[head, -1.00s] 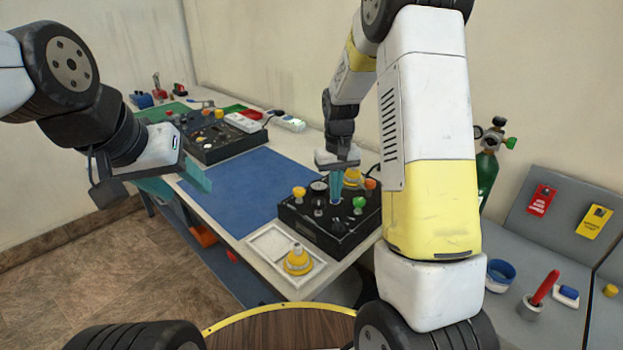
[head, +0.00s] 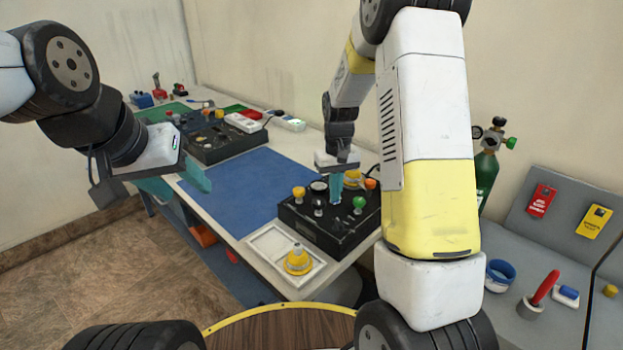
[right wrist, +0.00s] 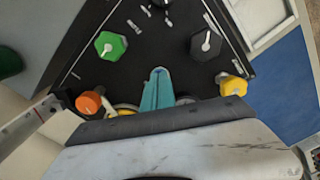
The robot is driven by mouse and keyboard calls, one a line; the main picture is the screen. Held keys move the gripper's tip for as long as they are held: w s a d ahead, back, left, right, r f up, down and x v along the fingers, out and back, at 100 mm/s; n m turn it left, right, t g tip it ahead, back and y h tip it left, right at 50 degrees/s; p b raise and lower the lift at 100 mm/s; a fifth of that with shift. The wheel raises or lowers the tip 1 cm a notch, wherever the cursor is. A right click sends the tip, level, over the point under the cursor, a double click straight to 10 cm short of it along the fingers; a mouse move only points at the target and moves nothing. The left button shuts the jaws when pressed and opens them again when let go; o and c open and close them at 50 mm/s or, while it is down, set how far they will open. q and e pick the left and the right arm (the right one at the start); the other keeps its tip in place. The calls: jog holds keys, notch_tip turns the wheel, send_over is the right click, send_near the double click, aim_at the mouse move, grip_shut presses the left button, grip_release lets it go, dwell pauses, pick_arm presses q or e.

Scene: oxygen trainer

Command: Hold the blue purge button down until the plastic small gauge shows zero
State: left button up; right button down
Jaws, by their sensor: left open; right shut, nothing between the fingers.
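The black trainer box (head: 312,232) stands at the table's near right end. Its top carries a green knob (head: 359,203), a yellow knob (head: 298,192), an orange knob (head: 371,184) and a round pale-faced dial (head: 319,186), too small to read. My right gripper (head: 336,200) points down at the box top between the dial and the green knob; its teal fingers (right wrist: 157,88) are together and empty. No blue button shows; the fingers may hide it, and I cannot tell whether they touch anything. My left gripper (head: 180,183) is open and empty at the left, off the table's edge.
A pale tray (head: 266,238) with a yellow fitting (head: 298,261) sits in front of the box. A blue mat (head: 240,190) lies clear to its left. Another black panel (head: 222,147) stands farther back. A green cylinder (head: 487,170) stands at the right.

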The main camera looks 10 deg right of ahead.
dwell(0.5)
jog(key=shift+r, duration=3.5)
jog(key=s+r+t+y, duration=0.2)
jog(key=s+r+t, duration=0.1)
jog(key=s+r, duration=0.85)
jog(key=s+a+r+m+t, duration=0.1)
jog(key=s+a+r+t, duration=0.1)
jog(key=s, duration=1)
jog(key=shift+s+r+t, duration=0.4)
jog(key=shift+r+t, duration=0.2)
jog(key=shift+a, duration=0.1)
